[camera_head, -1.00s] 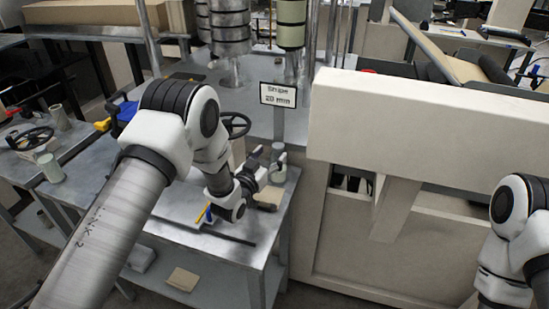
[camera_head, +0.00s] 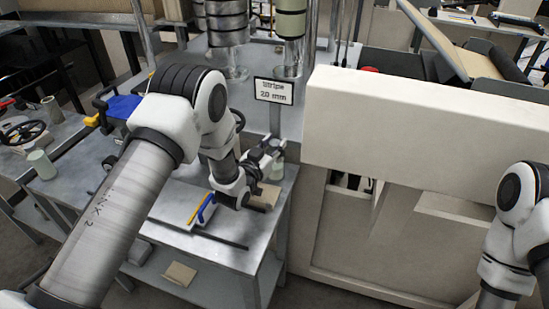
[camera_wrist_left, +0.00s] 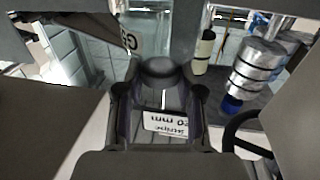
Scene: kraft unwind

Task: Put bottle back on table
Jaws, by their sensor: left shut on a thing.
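The bottle (camera_head: 277,170) is a small, pale, see-through container at the right end of the metal table (camera_head: 205,255). My left gripper (camera_head: 268,158) reaches it from the left and is shut on it. In the left wrist view the bottle (camera_wrist_left: 160,72) sits between the two fingers of my left gripper (camera_wrist_left: 160,98), dark and partly clear. I cannot tell whether its base touches the table. My right arm shows at the right edge, but its gripper is out of view.
A "Stripe 20 mm" sign (camera_head: 273,91) stands behind the bottle. A large beige machine (camera_head: 415,120) borders the table on the right. Yellow and blue tools (camera_head: 203,210) and a dark bar (camera_head: 222,238) lie in front. A brown block (camera_head: 264,197) lies near the gripper.

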